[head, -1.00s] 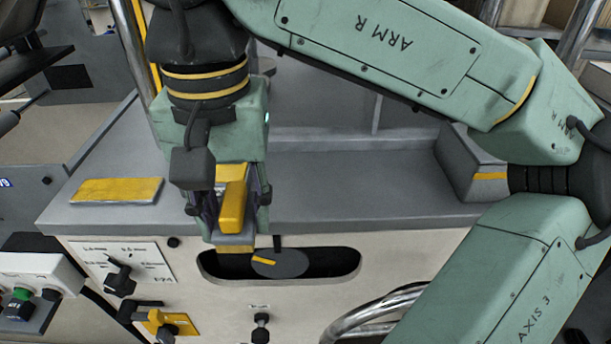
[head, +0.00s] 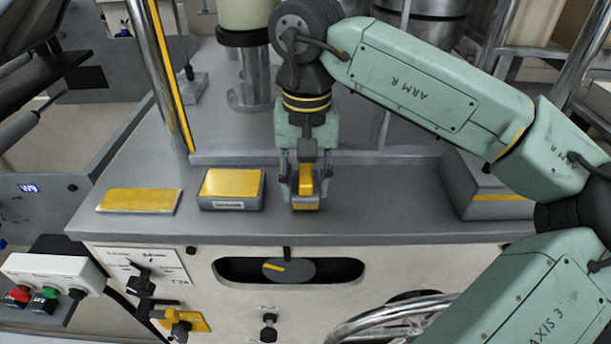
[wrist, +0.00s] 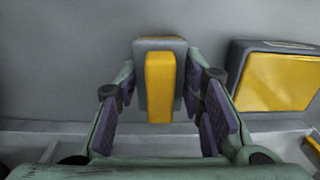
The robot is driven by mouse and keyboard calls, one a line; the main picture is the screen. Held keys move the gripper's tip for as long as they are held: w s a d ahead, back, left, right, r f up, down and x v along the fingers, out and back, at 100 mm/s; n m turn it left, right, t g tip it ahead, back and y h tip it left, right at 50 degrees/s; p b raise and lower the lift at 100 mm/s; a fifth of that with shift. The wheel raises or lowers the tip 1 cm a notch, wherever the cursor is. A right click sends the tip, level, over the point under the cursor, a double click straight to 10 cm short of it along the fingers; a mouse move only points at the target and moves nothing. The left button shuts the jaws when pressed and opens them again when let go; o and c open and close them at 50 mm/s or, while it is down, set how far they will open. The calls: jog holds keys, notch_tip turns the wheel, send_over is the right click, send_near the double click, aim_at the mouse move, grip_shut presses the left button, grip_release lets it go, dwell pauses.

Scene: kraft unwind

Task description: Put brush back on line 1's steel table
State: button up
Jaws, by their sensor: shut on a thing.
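The brush, a grey block with a yellow grip (head: 305,184), is in my gripper (head: 303,178), which is shut on it above the front part of a grey metal top (head: 390,215). In the wrist view the brush (wrist: 160,85) sits between the two purple-padded fingers (wrist: 162,105), its yellow grip running toward the camera. Its underside is at or just above the top; I cannot tell whether it touches. No sign shows whether this top is line 1's table.
A grey box with a yellow top (head: 232,186) stands close left of the brush. A flat yellow pad (head: 140,200) lies further left. A grey block with a yellow stripe (head: 490,190) stands at the right. The top between brush and block looks clear. Knobs line the front panel.

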aim_at(306, 174)
jog(key=shift+f, duration=0.35)
jog(key=o, duration=1.1)
jog(key=shift+r, duration=0.1)
notch_tip(306, 174, up, 12)
jog(key=b, duration=0.1)
jog(key=shift+b, duration=0.3)
jog(key=shift+r, duration=0.1)
